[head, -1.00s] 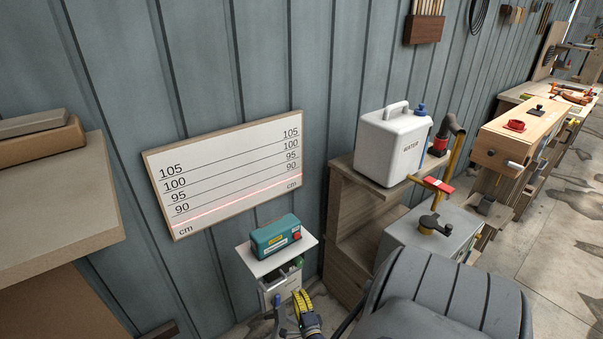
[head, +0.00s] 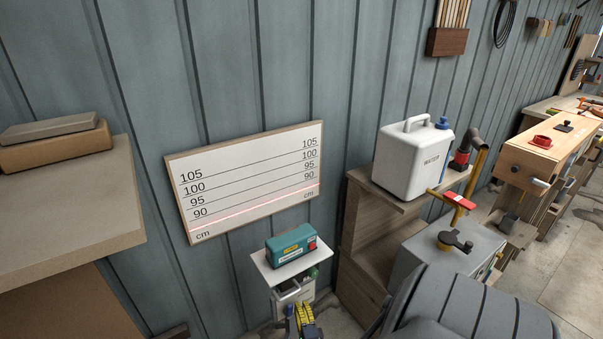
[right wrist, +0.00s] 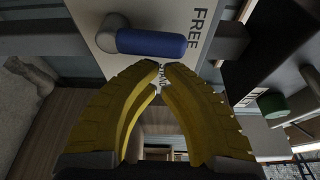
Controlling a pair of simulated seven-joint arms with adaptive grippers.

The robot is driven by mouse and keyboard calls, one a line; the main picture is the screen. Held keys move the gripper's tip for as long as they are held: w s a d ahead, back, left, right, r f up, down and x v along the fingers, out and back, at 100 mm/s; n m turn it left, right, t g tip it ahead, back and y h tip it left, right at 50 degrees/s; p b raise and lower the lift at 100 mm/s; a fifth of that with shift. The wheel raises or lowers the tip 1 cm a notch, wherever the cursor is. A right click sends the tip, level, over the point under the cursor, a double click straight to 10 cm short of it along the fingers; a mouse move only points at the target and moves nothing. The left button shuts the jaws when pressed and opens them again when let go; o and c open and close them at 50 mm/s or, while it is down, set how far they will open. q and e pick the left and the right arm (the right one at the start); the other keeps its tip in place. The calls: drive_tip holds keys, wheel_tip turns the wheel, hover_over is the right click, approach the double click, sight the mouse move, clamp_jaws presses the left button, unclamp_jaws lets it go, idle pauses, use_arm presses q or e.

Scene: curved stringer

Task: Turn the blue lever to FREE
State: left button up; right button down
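The blue lever (right wrist: 150,42) shows in the right wrist view as a rounded blue handle on a grey pivot, lying across a pale plate. The printed word FREE (right wrist: 197,28) is on the plate to its right. My right gripper (right wrist: 162,68) has its yellow ribbed fingers brought together at the tips, just below the lever in that view, with nothing visible between them. In the head view my right gripper (head: 305,322) is at the bottom edge, below the small stand; a blue bit beside it appears to be the lever. My left gripper is not in view.
A teal device (head: 291,244) sits on the white-topped stand (head: 272,276). A height board (head: 250,180) with a red line hangs behind it. A wooden shelf (head: 357,240) with a white water can (head: 412,165) stands to the right, near a grey box (head: 435,255).

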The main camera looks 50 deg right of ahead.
drive_tip(key=shift+a, duration=0.1)
drive_tip(key=shift+w+a+r, duration=0.2)
drive_tip(key=shift+a, duration=0.45)
